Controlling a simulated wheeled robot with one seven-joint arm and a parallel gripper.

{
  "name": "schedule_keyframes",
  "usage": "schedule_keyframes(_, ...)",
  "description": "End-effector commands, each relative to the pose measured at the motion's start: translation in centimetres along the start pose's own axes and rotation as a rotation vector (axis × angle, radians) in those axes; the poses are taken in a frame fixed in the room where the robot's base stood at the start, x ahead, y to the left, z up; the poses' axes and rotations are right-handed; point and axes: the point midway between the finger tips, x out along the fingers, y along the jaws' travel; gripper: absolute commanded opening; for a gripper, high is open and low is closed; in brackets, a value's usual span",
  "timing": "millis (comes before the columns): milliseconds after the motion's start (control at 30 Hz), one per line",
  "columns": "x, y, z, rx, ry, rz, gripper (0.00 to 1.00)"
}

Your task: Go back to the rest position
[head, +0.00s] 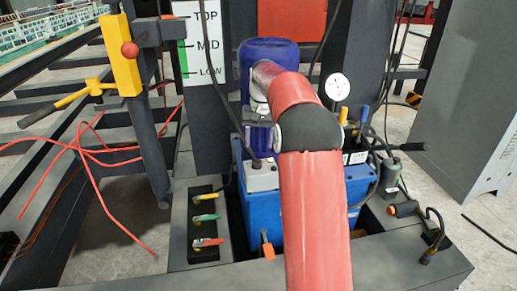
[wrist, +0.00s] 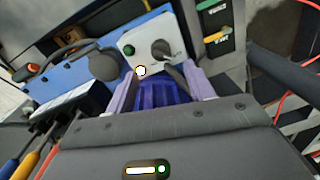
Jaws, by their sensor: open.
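In the wrist view my gripper (wrist: 161,70) shows two pale purple fingers standing apart, with no object held between them. A dark blue ribbed part (wrist: 163,93) shows behind the fingers; I cannot tell what it belongs to. Just beyond the fingertips is a light grey control box (wrist: 178,32) with a dark knob (wrist: 160,49) and a green button (wrist: 129,50). I cannot tell whether a finger touches it. In the head view my red arm reaches up and forward over the blue unit, and my fingers cannot be made out. The control box (head: 262,179) shows there left of my arm.
A blue tank (head: 263,215) stands in the dark frame under my arm. A dial gauge (head: 337,87) and cables are close right. Coloured-handled levers (head: 207,219), a yellow lever post (head: 121,55) and red wires (head: 92,150) are left. A grey cabinet (head: 465,100) stands right, with open floor before it.

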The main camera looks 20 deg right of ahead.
Motion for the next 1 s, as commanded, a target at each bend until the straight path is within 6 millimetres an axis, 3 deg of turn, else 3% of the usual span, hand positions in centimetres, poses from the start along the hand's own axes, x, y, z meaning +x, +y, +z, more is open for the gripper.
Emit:
schedule_keyframes(500,-0.3,0.0,0.1,-0.001,0.001,0.0,0.53)
schedule_keyframes(633,-1.6,-0.7,1.3,-0.019,0.019,0.004,0.53)
schedule_keyframes(767,-4.4,-2.0,5.1,-0.066,0.072,0.013,0.53)
schedule_keyframes(1000,-8.3,-3.5,15.7,-0.175,0.201,0.023,0.53)
